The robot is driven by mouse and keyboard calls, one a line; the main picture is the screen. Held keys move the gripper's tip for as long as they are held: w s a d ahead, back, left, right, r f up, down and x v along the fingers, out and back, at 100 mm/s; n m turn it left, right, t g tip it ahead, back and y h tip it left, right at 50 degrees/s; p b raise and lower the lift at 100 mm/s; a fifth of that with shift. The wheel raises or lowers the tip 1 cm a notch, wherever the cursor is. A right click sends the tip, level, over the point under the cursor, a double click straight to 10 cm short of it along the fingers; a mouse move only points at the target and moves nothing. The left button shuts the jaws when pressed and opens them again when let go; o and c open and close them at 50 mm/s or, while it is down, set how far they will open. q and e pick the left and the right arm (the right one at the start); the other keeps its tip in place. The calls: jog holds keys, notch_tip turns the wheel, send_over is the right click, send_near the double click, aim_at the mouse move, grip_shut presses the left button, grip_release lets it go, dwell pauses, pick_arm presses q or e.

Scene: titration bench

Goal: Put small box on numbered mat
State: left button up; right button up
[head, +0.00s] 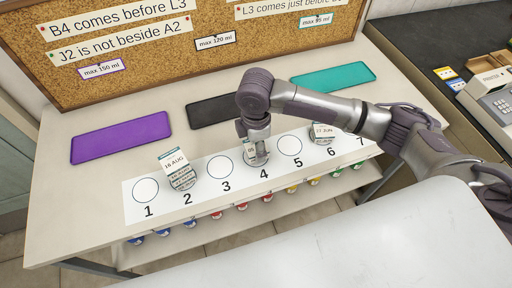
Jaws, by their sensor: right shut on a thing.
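The numbered mat (142,212) is a white strip on the bench with circles over the numbers 1 to 7. My right gripper (257,152) points down over the circle at 4. It is shut on a small pale box with a label (250,147), mostly hidden by the fingers. I cannot tell whether the box touches the mat. A round grey item with a white box marked 16 AUG (174,162) stands at 2. A similar one marked 17 JUN (324,131) stands near 6. My left gripper is not in view.
Behind the mat lie a purple tray (121,137), a black tray (208,112) and a teal tray (333,78). A corkboard (110,65) with notes stands at the back. Several coloured items sit below the bench's front edge. Circles 1, 3 and 5 look empty.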

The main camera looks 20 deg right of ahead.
jog(key=shift+f, duration=0.85)
jog(key=o, duration=1.3)
jog(key=shift+f, duration=0.15)
jog(key=shift+c, duration=0.2)
notch_tip(320, 180, up, 12)
jog(key=shift+r, duration=0.2)
jog(key=shift+f, duration=0.1)
